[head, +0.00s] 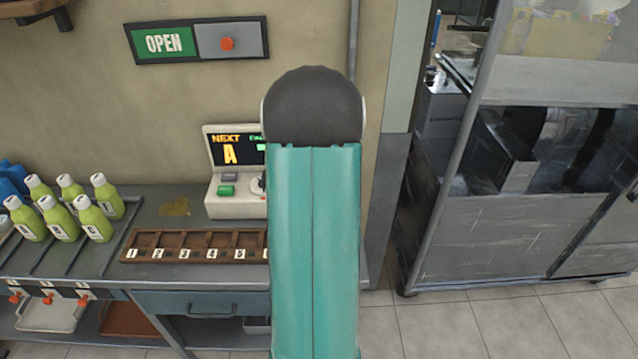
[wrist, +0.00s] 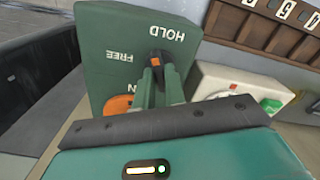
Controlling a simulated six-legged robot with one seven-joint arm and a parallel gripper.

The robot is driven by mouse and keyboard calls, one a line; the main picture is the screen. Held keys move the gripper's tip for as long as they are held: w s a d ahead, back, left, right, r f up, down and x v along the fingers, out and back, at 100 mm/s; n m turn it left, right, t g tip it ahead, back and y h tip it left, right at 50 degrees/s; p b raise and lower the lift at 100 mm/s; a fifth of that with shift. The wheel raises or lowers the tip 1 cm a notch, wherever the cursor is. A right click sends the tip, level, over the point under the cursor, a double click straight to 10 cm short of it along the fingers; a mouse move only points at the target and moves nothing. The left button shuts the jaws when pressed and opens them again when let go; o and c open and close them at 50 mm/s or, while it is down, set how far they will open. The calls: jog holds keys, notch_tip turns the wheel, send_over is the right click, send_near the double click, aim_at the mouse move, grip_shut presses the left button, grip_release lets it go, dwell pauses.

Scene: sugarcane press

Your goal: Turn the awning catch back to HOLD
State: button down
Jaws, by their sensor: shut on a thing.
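In the wrist view a green catch box (wrist: 112,35) carries the white words HOLD and FREE, seen upside down. The dark awning catch (wrist: 156,56), with a small orange mark, sits on its face just by the word HOLD. My gripper (wrist: 158,70) is shut on the catch, its two green fingers on either side of it. The fingers hide part of the catch, so its exact angle is hard to tell. In the head view my arm hides the catch box and my gripper.
An orange button (wrist: 118,104) is close beside my fingers. A pale console (head: 228,199) with a screen stands on the counter beside a numbered wooden rack (head: 180,246). Several green bottles (head: 60,219) stand at left. A metal cabinet (head: 500,240) is at right.

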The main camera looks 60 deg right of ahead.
jog(key=m, duration=0.4)
jog(key=shift+m, duration=0.4)
dwell(0.4)
jog(key=c, duration=1.5)
grip_release()
jog(key=shift+o, duration=0.2)
jog(key=shift+r, duration=0.15)
notch_tip(320, 180, up, 14)
jog(key=shift+f, duration=0.2)
jog(key=shift+s, duration=0.1)
